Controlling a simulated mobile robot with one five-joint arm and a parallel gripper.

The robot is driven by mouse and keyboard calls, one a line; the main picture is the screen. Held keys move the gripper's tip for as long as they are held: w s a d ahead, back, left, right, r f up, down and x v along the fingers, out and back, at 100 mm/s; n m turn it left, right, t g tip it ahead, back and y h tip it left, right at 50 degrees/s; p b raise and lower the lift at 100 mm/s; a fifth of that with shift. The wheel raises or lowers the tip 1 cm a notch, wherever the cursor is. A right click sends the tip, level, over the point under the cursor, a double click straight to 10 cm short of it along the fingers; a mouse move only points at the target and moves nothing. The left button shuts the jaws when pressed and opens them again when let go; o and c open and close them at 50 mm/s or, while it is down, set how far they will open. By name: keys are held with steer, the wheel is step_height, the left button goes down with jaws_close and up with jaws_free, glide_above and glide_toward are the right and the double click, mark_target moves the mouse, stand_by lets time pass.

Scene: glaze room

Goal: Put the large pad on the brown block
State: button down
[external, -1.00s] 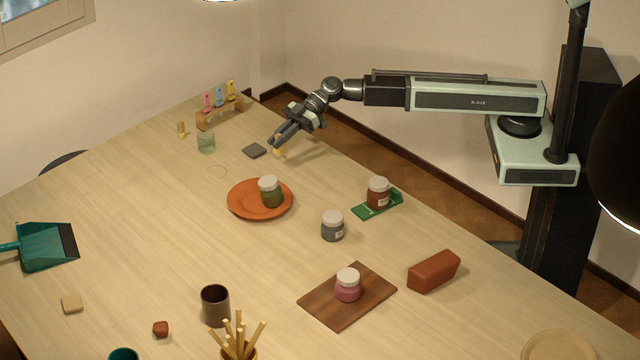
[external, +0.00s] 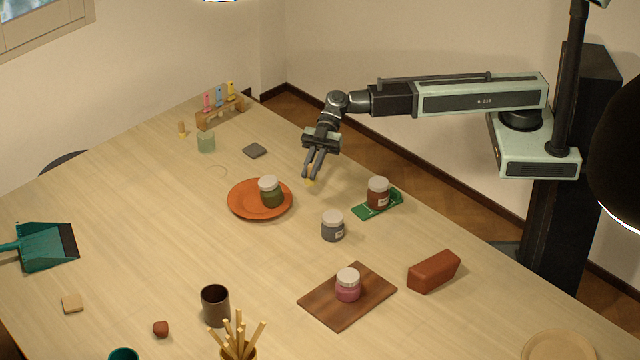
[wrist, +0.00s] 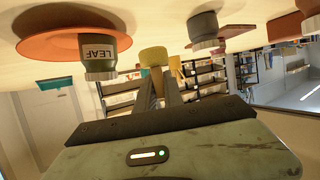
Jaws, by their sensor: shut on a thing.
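My gripper (external: 313,172) is above the table, right of the orange plate, pointing down. It is shut on a small yellow thing (external: 309,182) that shows below its fingertips. In the wrist view this thing (wrist: 153,57) is a rounded yellow piece at the finger ends. It may be the large pad; I cannot be sure. A long red-brown block (external: 434,271) lies near the right table edge, well apart from my gripper; a smaller red-brown lump (external: 160,328) is at the front left. A flat dark grey square (external: 254,150) lies left of my gripper.
Near my gripper are the orange plate (external: 240,205) with a green jar (external: 271,192), a grey jar (external: 332,227) and a brown jar (external: 378,193). A pink jar (external: 348,285) stands on a wooden board (external: 325,312). The table's left middle is mostly clear.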

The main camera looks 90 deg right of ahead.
steer(key=s+a+r+n+g+p, duration=0.2)
steer(key=s+a+r+g, duration=0.1)
steer(key=s+a, duration=0.7)
steer(key=s+a+r+n+g+p, duration=0.25)
steer(key=s+a, duration=0.45)
steer(key=a, duration=0.4)
step_height(320, 180, up, 3)
steer(key=n+g+p, duration=0.3)
steer(key=g, duration=0.1)
glide_above(436, 264)
step_height(436, 264, down, 9)
steer(key=b, duration=0.9)
steer(key=shift+d, duration=0.1)
steer(key=shift+r, duration=0.3)
steer(key=shift+f, duration=0.15)
steer(key=c, duration=1.5)
jaws_free()
steer(key=shift+o, duration=0.2)
